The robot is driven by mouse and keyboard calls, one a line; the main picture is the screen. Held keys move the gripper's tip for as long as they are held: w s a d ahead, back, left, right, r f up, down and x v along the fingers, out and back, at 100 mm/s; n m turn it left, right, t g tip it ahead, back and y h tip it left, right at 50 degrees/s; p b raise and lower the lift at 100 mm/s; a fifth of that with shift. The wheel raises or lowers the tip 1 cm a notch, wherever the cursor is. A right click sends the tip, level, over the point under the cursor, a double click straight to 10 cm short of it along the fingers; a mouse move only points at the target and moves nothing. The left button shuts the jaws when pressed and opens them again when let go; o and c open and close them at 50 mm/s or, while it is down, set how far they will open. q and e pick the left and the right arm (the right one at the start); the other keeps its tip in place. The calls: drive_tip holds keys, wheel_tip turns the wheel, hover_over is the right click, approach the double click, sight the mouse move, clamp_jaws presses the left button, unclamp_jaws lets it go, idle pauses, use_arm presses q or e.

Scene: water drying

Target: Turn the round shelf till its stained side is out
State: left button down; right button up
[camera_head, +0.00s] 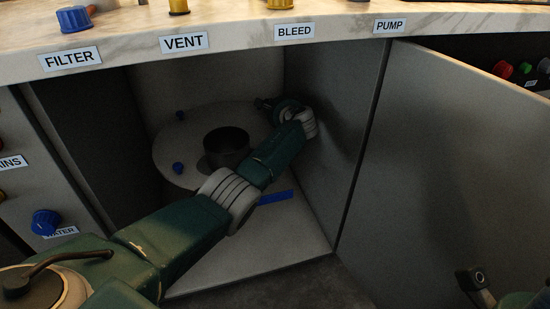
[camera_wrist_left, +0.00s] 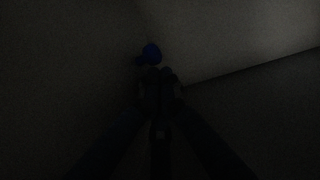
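The round shelf (camera_head: 172,148) is a pale disc inside the open cabinet, with a dark cylinder (camera_head: 226,147) at its middle. My left gripper (camera_head: 268,104) is at the shelf's back right edge. In the dark left wrist view, its fingers (camera_wrist_left: 158,80) are close together just below a blue knob (camera_wrist_left: 151,52); whether they grip anything is unclear.
The cabinet's right wall (camera_head: 325,130) is close beside my left wrist. The open door (camera_head: 450,170) stands at the right. The labelled counter (camera_head: 235,38) runs above the opening. A blue strip (camera_head: 275,197) lies on the pale cabinet floor (camera_head: 240,260), which is otherwise clear in front.

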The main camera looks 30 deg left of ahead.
use_arm(q)
drive_tip(key=shift+a, duration=0.1)
idle(0.4)
drive_tip(key=shift+v, duration=6)
